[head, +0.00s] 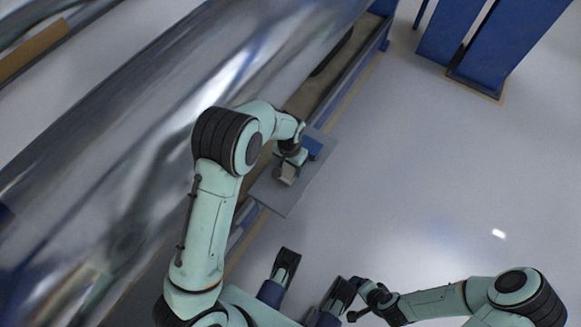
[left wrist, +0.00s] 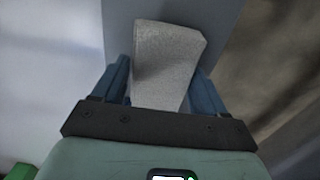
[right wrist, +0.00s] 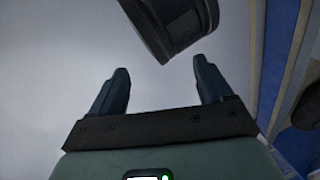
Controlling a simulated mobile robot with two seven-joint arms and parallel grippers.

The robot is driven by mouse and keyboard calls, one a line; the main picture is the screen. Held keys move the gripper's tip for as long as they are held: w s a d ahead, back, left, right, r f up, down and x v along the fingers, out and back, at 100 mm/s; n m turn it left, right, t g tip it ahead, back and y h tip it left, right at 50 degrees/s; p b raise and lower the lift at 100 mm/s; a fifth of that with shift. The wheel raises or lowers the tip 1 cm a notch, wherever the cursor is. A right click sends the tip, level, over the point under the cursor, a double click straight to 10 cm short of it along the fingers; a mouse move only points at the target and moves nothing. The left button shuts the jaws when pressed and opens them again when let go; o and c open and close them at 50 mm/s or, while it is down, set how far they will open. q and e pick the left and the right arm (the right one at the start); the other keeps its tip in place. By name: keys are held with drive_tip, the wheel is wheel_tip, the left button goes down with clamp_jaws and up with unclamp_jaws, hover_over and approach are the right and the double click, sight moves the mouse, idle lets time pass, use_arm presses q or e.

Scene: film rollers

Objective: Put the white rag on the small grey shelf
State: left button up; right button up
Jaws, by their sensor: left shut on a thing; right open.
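The white rag (left wrist: 166,68) is a pale, speckled folded block between the two blue fingers of my left gripper (left wrist: 163,85), which is shut on it. Whether the rag touches the shelf cannot be told. The grey shelf also shows behind the rag in the left wrist view (left wrist: 222,14). My right gripper (right wrist: 155,92) is open and empty, away from the shelf at the lower right of the head view.
A large shiny film roller (head: 110,130) runs diagonally along the left, close to my left arm. Blue posts (head: 500,45) stand at the back right. The grey floor (head: 430,170) on the right is clear.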

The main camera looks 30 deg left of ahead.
use_arm(q)
wheel_tip(320, 180, down, 2)
drive_tip(key=shift+f, duration=0.1)
drive_tip(key=o, duration=1)
drive_tip(key=shift+c, duration=0.2)
use_arm(e)
drive_tip(key=shift+w+d+f, duration=0.2)
drive_tip(key=shift+w+f, duration=0.1)
drive_tip(key=shift+w, duration=0.1)
use_arm(q)
wheel_tip(320, 180, up, 12)
drive_tip(key=p, duration=0.3)
use_arm(e)
drive_tip(key=s+a+r+g, duration=0.1)
drive_tip(key=s+a+r, duration=0.1)
drive_tip(key=s, duration=0.3)
drive_tip(key=shift+a+r+y, duration=0.2)
drive_tip(key=shift+r+y, duration=0.2)
drive_tip(key=shift+r, duration=0.45)
